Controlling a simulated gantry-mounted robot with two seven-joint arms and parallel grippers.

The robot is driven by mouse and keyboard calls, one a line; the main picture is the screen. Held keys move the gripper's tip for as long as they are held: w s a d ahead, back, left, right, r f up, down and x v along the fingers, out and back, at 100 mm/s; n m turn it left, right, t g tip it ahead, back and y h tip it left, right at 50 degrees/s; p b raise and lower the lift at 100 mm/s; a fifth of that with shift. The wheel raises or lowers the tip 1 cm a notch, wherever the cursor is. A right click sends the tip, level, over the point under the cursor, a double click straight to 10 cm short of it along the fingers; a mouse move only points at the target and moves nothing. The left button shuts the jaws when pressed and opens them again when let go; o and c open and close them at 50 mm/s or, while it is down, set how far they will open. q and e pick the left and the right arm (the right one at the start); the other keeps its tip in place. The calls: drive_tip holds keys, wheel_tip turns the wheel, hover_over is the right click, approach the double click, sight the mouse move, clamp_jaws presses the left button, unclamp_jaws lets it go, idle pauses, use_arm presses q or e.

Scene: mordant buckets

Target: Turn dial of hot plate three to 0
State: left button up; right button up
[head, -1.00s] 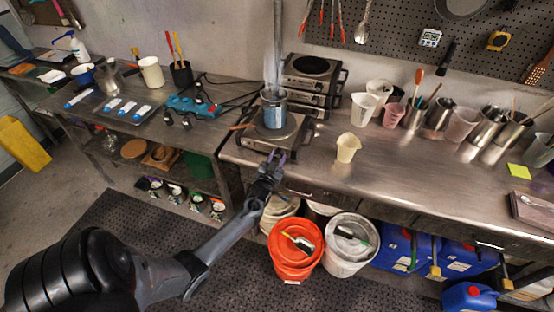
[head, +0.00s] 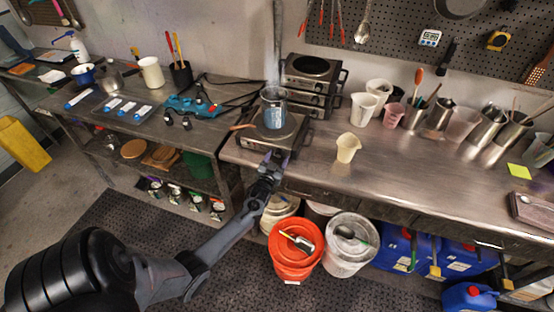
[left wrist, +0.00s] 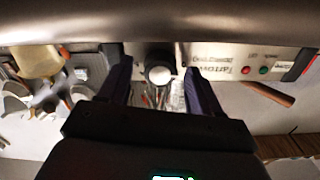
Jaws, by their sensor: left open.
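My left gripper (head: 273,158) is open at the front of this hot plate. In the left wrist view its dark fingers (left wrist: 157,76) are on either side of the dial, with gaps visible. I cannot read the dial's setting. My right gripper is not in view.
More hot plates (head: 311,82) are stacked behind. A cream beaker (head: 347,148) stands to the right on the steel table (head: 420,170). An orange bucket (head: 293,262) and a white bucket (head: 349,262) are on the floor below. Bare tabletop lies right of the cream beaker.

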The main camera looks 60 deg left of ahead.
use_arm(q)
drive_tip(key=p+v, duration=0.1)
drive_tip(key=v, duration=1)
idle(0.3)
